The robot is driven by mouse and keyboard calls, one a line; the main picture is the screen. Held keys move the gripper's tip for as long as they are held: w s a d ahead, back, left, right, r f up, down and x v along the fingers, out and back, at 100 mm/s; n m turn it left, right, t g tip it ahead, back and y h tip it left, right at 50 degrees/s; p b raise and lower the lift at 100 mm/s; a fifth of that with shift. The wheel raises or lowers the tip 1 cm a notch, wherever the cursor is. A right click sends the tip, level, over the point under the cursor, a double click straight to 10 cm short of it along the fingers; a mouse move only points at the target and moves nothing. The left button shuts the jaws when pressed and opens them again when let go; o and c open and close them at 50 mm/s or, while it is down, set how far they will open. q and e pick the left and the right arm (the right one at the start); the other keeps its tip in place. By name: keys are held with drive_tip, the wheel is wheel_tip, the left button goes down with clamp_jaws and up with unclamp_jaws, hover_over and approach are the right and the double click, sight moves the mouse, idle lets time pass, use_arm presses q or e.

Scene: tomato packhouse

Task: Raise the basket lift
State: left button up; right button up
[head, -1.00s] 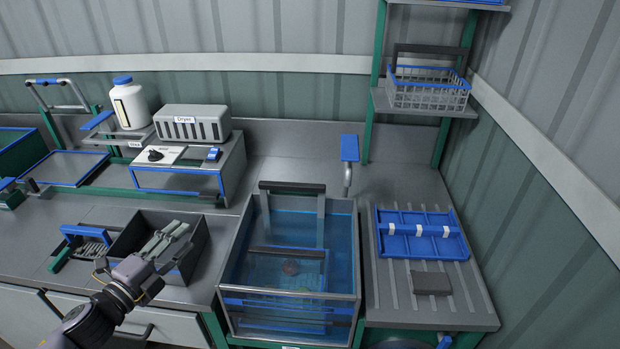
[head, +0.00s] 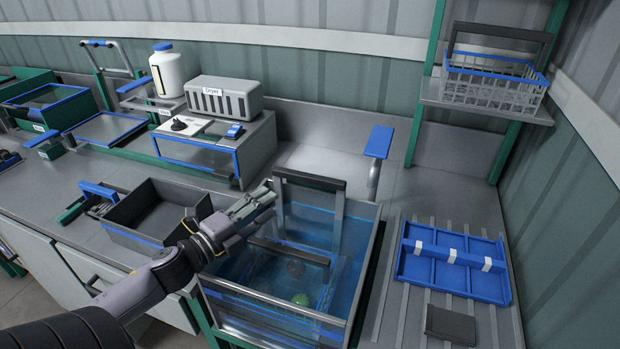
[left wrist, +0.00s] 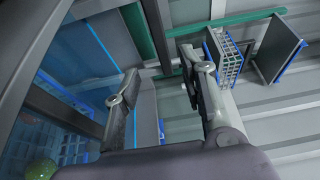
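The water tank (head: 372,262) has clear walls and a grey rim. A dark lift handle (head: 310,180) on grey uprights stands at its back edge. Inside, a blue-rimmed basket with a dark bar (head: 288,252) sits low in the blue water, holding a green tomato (head: 301,299) and a reddish one (head: 295,268). The green tomato also shows in the left wrist view (left wrist: 40,169). My left gripper (head: 266,194) is above the tank's left rim, left of the lift handle and apart from it. Its fingers (left wrist: 160,92) are spread and empty. My right gripper is not in view.
A grey bin (head: 128,236) lies left of the tank, with the Dryer box (head: 222,98) behind. A blue-topped post (head: 379,142) stands behind the tank. A blue divided tray (head: 453,262) lies right. A white basket (head: 493,83) is on the shelf.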

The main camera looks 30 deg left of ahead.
sight(305, 181)
use_arm(q)
drive_tip(key=w, duration=0.4)
drive_tip(key=w+d+p, duration=0.1)
drive_tip(key=w, duration=0.4)
drive_tip(key=w+d, duration=0.1)
drive_tip(key=w, duration=0.4)
drive_tip(key=shift+w+d+p, duration=0.15)
drive_tip(key=shift+w+p, duration=0.05)
drive_tip(key=shift+p, duration=0.15)
drive_tip(key=shift+c, duration=0.5)
clamp_jaws()
